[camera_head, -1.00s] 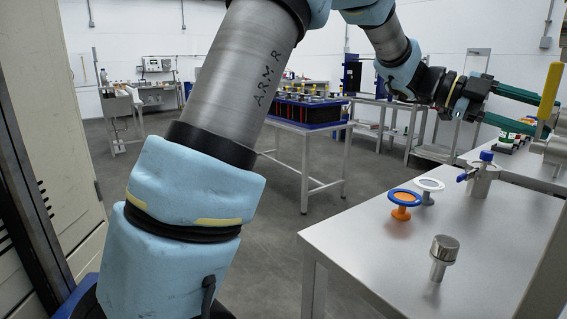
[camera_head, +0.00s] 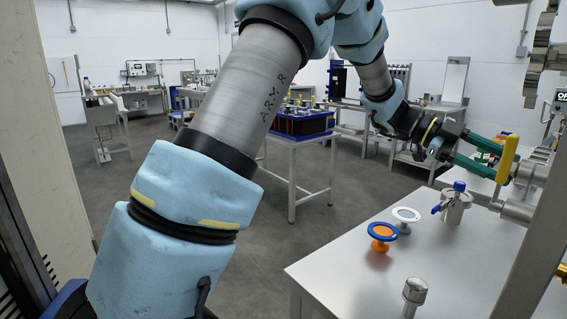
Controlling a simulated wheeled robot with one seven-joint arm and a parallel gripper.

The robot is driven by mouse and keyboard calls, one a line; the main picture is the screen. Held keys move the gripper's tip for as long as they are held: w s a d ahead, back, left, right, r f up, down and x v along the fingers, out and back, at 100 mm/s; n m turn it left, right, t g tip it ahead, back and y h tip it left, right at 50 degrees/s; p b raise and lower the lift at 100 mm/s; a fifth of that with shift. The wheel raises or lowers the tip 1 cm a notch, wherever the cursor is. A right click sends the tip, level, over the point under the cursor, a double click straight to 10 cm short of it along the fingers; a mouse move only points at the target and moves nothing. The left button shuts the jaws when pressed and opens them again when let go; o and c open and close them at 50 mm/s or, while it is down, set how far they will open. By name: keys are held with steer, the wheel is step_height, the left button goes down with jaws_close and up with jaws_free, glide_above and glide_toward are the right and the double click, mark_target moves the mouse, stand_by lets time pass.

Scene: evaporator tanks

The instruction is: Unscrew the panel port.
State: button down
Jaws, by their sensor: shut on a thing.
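My gripper (camera_head: 499,162) has two long green fingers and is at the right of the head view. It is shut on an upright yellow handle (camera_head: 508,158), which stands between the fingertips. The handle is in front of a silver metal fitting (camera_head: 530,172) that runs off to the right. A second silver pipe fitting (camera_head: 514,211) is just below. I cannot tell which part is the panel port or its thread. The exact finger contact is small and partly hidden.
A grey metal table (camera_head: 340,268) lies below the gripper. On it stand a blue-handled valve (camera_head: 456,205), a white ring (camera_head: 406,214), an orange flange with a blue ring (camera_head: 383,232) and a silver knurled cap (camera_head: 415,290). A grey post (camera_head: 530,262) edges the right side.

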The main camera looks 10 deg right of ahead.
steer(key=shift+n+p, duration=0.3)
steer(key=shift+p, duration=0.3)
steer(key=shift+p, duration=0.3)
steer(key=p, duration=0.2)
steer(key=shift+r+n+y+p, duration=0.15)
steer(key=shift+n+y+p, duration=0.15)
steer(key=shift+y, duration=0.1)
steer(key=n+y+p, duration=0.1)
steer(key=n+p, duration=0.1)
steer(key=p, duration=0.5)
steer(key=shift+g, duration=0.4)
steer(key=shift+d+n+y+p, duration=0.1)
steer(key=shift+n+y+p, duration=0.25)
steer(key=shift+p, duration=0.7)
steer(key=shift+w+f, duration=0.1)
steer(key=shift+f, duration=0.1)
steer(key=shift+r+n+p, duration=0.15)
steer(key=shift+n+p, duration=0.1)
steer(key=shift+p, duration=0.15)
